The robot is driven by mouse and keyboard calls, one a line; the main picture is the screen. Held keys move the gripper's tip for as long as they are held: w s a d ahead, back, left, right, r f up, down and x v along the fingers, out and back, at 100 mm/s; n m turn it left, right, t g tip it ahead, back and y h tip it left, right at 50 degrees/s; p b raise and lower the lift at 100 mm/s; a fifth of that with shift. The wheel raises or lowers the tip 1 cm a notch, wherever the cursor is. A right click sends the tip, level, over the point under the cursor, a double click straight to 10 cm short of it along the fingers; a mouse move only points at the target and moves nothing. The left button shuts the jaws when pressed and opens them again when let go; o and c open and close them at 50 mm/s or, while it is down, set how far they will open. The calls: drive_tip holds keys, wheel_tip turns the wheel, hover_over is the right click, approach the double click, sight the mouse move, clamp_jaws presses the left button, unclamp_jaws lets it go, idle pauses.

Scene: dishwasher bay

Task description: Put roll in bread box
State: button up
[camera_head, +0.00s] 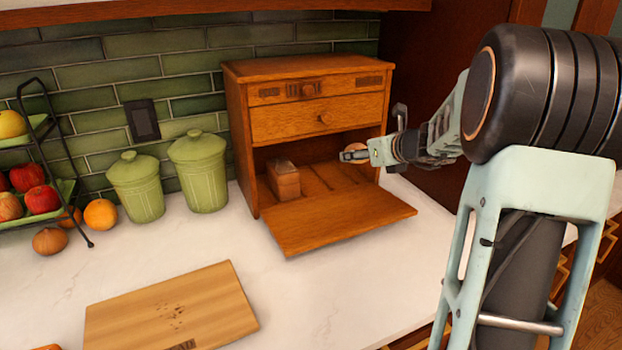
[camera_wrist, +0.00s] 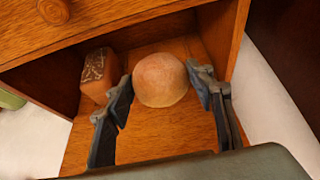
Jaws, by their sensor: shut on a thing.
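A round brown roll (camera_wrist: 160,80) is between the two fingertips of my gripper (camera_wrist: 163,92), which is shut on it. In the head view the roll (camera_head: 354,152) shows beside my gripper (camera_head: 365,153), at the right part of the bread box opening. The wooden bread box (camera_head: 316,124) stands on the counter with its front flap (camera_head: 340,219) folded down. A small brown loaf (camera_head: 284,180) sits inside at the left; the wrist view also shows this loaf (camera_wrist: 98,75). I cannot tell whether the roll touches the box floor.
Two green lidded canisters (camera_head: 201,172) stand left of the box. A wooden cutting board (camera_head: 172,308) lies in front on the white counter. A rack with fruit (camera_head: 41,198) is at far left. The box's drawer (camera_head: 317,118) is above the opening.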

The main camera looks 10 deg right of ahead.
drive_tip(key=w+d+r+x, duration=0.1)
drive_tip(key=x, duration=0.7)
hover_over(346, 181)
drive_tip(key=f, duration=0.4)
drive_tip(key=s+f, duration=0.1)
drive_tip(key=f, duration=0.1)
drive_tip(key=shift+a+p, duration=0.1)
drive_tip(key=shift+p, duration=0.25)
drive_tip(key=shift+w+f, duration=0.45)
drive_tip(key=shift+f, duration=0.05)
drive_tip(key=shift+f+b, duration=0.35)
drive_tip(key=shift+f, duration=1.1)
drive_tip(key=shift+f, duration=0.1)
drive_tip(key=shift+f, duration=0.2)
drive_tip(key=o, duration=0.5)
drive_tip(key=shift+b, duration=0.3)
drive_tip(key=shift+c, duration=0.2)
drive_tip(key=o, duration=0.4)
drive_tip(key=shift+o, duration=0.2)
